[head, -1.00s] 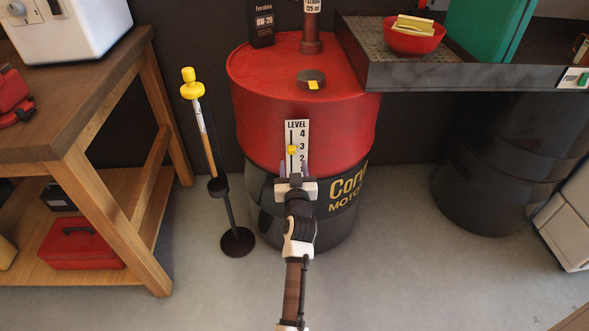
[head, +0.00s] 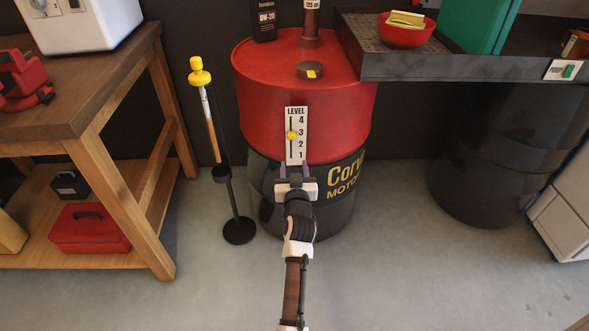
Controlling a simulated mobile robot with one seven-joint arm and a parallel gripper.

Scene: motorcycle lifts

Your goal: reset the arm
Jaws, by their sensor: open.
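My gripper (head: 295,171) is in front of the red and black oil drum (head: 300,90), at the lower end of the white level scale (head: 297,150). Its two fingers point away from me and stand apart, with nothing seen between them. The yellow slider (head: 292,135) on the scale sits near the 3 mark, above the fingertips and apart from them. My arm reaches forward from the bottom of the picture.
A wooden bench (head: 100,130) stands at the left, with a red toolbox (head: 88,230) on its lower shelf. A thin stand with a yellow top (head: 199,77) is left of the drum. A metal tray (head: 450,68) juts out at the right. The floor in front is clear.

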